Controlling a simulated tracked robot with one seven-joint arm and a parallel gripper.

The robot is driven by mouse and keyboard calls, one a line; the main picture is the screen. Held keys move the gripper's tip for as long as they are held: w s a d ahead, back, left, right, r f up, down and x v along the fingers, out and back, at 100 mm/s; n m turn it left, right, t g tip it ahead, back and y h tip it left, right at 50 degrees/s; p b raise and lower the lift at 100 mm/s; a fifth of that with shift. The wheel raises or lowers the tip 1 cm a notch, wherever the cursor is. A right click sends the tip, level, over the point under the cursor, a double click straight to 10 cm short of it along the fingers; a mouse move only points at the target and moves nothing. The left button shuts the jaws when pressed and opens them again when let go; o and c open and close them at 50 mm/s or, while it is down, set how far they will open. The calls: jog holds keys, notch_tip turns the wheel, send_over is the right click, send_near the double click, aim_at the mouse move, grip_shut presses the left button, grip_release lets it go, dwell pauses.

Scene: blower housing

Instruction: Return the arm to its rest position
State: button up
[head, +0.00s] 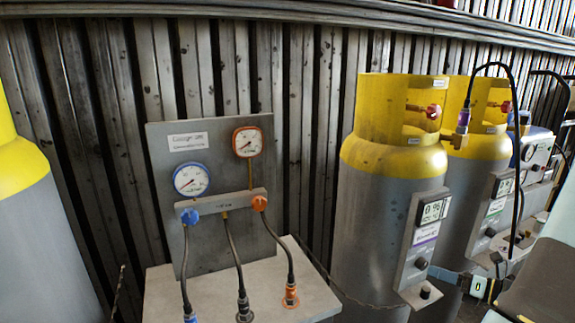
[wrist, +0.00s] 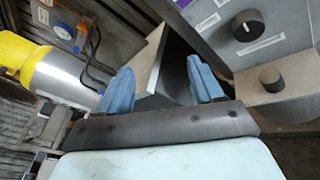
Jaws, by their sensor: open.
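My gripper (wrist: 162,82) shows in the wrist view with its two blue fingers apart. A grey slab-like part with a dark side shows between and beyond the fingers; I cannot tell whether they touch it. In the head view a pale, dark-edged part of my arm (head: 545,260) fills the lower right corner.
A gauge panel (head: 208,190) with hoses stands on a pale ledge (head: 165,295). Grey cylinders with yellow tops (head: 385,220) carry control boxes (head: 425,235). Another cylinder (head: 40,240) stands at left. In the wrist view, a knobbed grey box (wrist: 250,35) is close to the right finger.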

jog(key=s+a+r+n+g+h, duration=0.1)
jog(key=s+a+r+n+g, duration=0.1)
jog(key=a+r+n+g, duration=0.55)
jog(key=s+a+r+n+g+h, duration=0.2)
jog(key=s+a+r+n+g, duration=0.15)
jog(key=a+r+n, duration=0.45)
jog(key=s+a+r+n+t+h, duration=0.2)
jog(key=s+r+n+h, duration=0.2)
jog(key=n, duration=0.5)
jog(key=s+a+r+n+t+h, duration=0.2)
jog(key=s+a+r+n+h, duration=0.1)
jog(key=r+n, duration=0.5)
jog(key=shift+s+a+r+n+t+h, duration=0.2)
jog(key=shift+s+r+n+t+h, duration=0.1)
jog(key=shift+s+n+h, duration=0.7)
jog(key=shift+w, duration=0.15)
